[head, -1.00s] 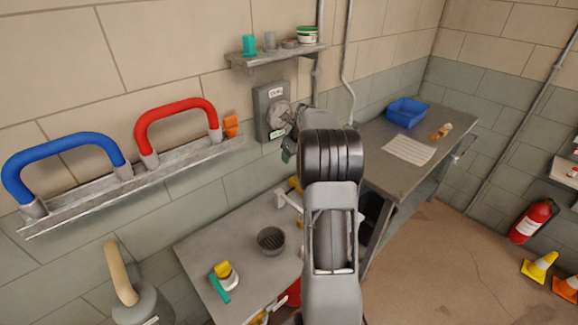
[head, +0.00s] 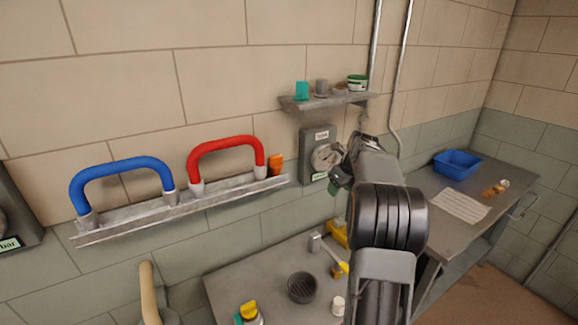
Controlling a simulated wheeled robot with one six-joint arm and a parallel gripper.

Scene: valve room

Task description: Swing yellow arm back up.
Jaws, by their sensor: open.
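A small yellow piece (head: 343,268) shows on the workbench just left of my forearm, beside a grey bracket (head: 316,243). It may be the yellow arm, but my arm hides part of that area and I cannot tell its pose. My gripper (head: 342,168) is up near the wall, in front of the right side of a grey gauge box (head: 318,140). It is open, and I see nothing held in it. I cannot tell whether it touches the box.
Blue (head: 122,168) and red (head: 226,150) handles stand on a wall rail (head: 180,207). A small shelf (head: 322,102) holds cups above the gauge. A dark round pot (head: 302,287) sits on the workbench (head: 240,281). A blue bin (head: 457,164) is on the right table.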

